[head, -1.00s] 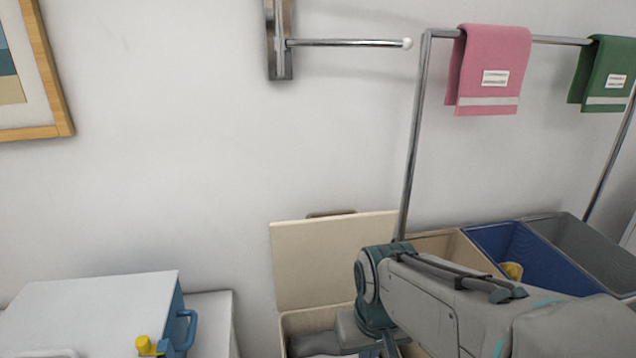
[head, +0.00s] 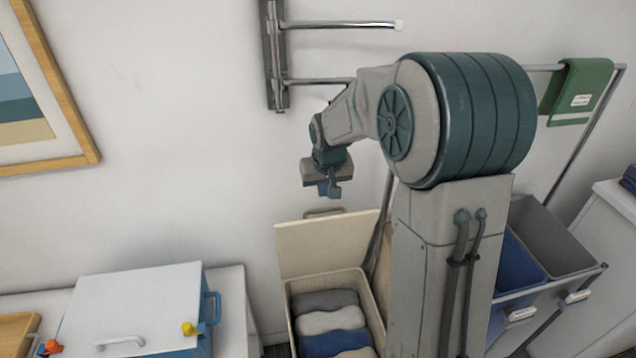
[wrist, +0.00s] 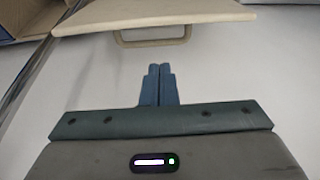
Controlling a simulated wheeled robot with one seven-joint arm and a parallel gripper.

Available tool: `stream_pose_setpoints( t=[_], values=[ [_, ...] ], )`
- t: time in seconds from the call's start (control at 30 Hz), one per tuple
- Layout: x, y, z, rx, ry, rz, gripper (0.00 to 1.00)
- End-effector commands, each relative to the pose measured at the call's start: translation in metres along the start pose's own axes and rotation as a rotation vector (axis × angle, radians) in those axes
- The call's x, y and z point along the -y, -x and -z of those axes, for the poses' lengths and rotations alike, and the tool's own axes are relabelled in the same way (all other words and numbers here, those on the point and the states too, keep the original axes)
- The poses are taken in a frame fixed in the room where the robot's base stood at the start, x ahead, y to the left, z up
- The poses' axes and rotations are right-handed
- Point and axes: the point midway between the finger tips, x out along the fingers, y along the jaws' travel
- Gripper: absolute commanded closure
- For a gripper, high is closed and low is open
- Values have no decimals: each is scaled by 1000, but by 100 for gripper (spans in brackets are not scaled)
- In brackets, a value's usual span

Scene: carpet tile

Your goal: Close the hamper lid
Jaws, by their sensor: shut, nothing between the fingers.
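The hamper (head: 377,318) is a cream box standing open against the wall, with several folded cloths (head: 333,318) inside. Its cream lid (head: 325,245) stands raised at the back, with a handle (head: 322,212) on its upper edge. My gripper (head: 328,192) is above the lid's handle, pointing down, near the wall. In the wrist view my gripper's blue fingers (wrist: 158,68) are together and empty. The lid (wrist: 180,14) and its handle (wrist: 152,38) show just beyond the fingertips, apart from them.
Metal wall rails (head: 340,25) are above my gripper. At right are a blue bin (head: 518,262), a grey bin (head: 550,240) and a green towel (head: 580,90) on a rack.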

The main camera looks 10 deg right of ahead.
Motion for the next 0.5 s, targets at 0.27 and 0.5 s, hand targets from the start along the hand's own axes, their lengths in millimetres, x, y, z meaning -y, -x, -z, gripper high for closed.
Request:
stream_pose_setpoints(
  t=[0.27,0.5],
  values=[
    [1,-4,16,-9,-1,7,100],
    [1,-39,16,-7,-1,7,100]
  ],
)
